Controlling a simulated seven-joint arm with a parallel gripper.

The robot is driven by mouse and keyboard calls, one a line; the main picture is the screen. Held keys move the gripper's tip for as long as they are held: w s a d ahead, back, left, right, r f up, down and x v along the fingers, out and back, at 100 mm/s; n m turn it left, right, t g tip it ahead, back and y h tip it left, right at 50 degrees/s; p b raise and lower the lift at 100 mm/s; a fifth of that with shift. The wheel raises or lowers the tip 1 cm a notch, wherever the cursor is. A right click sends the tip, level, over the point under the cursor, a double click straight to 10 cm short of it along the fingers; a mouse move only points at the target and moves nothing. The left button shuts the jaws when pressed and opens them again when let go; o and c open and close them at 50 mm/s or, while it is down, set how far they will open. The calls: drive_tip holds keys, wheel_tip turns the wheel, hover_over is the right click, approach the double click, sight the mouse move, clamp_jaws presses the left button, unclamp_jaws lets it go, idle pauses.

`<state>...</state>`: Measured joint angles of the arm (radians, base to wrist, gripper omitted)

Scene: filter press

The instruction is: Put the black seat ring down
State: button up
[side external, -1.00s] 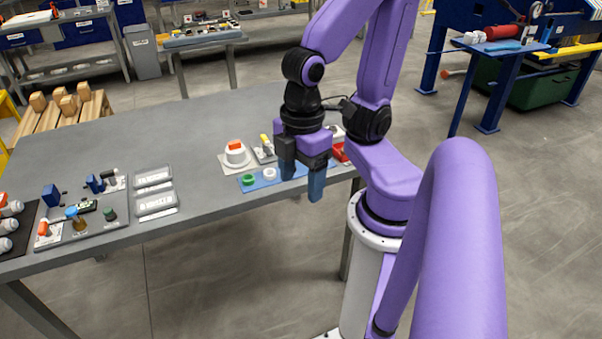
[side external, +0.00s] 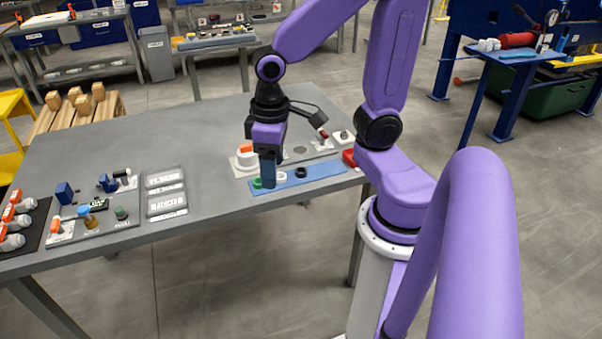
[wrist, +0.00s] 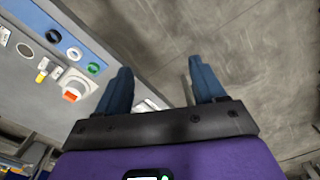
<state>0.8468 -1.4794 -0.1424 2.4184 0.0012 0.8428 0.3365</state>
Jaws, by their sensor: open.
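The black seat ring (side external: 301,172) lies on the blue strip (side external: 325,170) near the table's front edge. It also shows in the wrist view (wrist: 53,36), at the upper left. A white ring (wrist: 74,54) and a green ring (wrist: 94,68) lie in a row with it on the strip. My gripper (side external: 268,183) is left of the black ring in the side view, in front of the row's left end, and partly hides the white and green rings. In the wrist view my gripper (wrist: 160,68) has its two blue fingers spread, with nothing between them.
A white round fixture with an orange top (wrist: 73,92) stands behind the strip. A red block (side external: 350,158) is at the table's right edge. Grey panels (side external: 166,192) and a board of valves and fittings (side external: 97,215) lie to the left. The middle of the table is clear.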

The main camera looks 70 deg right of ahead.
drive_tip(key=w+d+f+m, duration=0.3)
drive_tip(key=w+d+m, duration=0.7)
drive_tip(key=d+m, duration=0.4)
drive_tip(key=s+d+f+m, duration=0.1)
drive_tip(key=d+f+m, duration=0.1)
drive_tip(key=d+m, duration=0.5)
drive_tip(key=s+d+f+m, duration=0.2)
drive_tip(key=d+m, duration=0.3)
drive_tip(key=d, duration=0.4)
wheel_tip(320, 180, down, 12)
drive_tip(key=shift+w+r, duration=0.1)
drive_tip(key=shift+w, duration=0.05)
drive_tip(key=shift+s+f, duration=0.15)
drive_tip(key=shift+f, duration=1.25)
drive_tip(key=shift+s+f, duration=0.15)
drive_tip(key=shift+f, duration=1.2)
drive_tip(key=c, duration=1.2)
drive_tip(key=shift+r, duration=0.2)
